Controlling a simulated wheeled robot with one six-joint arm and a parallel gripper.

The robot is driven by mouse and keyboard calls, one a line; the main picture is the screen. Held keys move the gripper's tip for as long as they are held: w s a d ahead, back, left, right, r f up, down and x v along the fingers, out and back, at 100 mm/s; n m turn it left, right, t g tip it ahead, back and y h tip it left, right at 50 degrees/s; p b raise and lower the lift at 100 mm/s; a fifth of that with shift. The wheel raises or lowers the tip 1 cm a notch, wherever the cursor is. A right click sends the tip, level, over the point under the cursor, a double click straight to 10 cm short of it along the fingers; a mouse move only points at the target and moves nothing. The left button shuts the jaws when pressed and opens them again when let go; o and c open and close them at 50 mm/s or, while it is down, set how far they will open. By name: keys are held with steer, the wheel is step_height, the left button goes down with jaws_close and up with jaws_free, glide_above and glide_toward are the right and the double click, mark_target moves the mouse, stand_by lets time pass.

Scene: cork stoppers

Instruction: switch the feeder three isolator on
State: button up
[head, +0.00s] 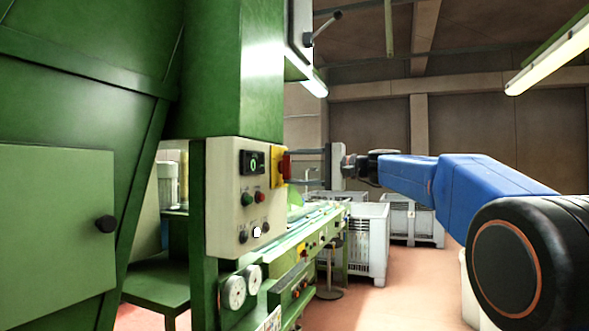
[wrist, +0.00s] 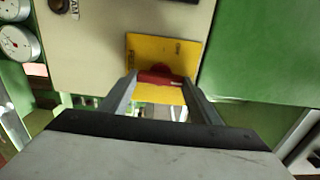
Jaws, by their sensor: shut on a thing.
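The isolator has a yellow plate (head: 275,168) on the right edge of the cream control panel (head: 222,205). Its red handle (head: 286,165) stands out from the plate. In the wrist view the yellow plate (wrist: 180,52) carries partly readable lettering starting "FEED", and the red handle (wrist: 158,77) lies across the picture between the fingertips. My gripper (head: 293,168) reaches in from the right, and its two fingers are shut on the red handle. The fingertips also show in the wrist view (wrist: 160,83). Part of the handle is hidden by the fingers.
A green conveyor (head: 300,240) runs away behind my gripper. Grey crates (head: 368,240) stand on the floor beyond.

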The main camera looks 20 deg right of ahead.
steer(key=o, duration=1)
steer(key=shift+o, duration=0.2)
steer(key=shift+d, duration=0.15)
steer(key=v, duration=1.7)
steer(key=shift+s, duration=0.1)
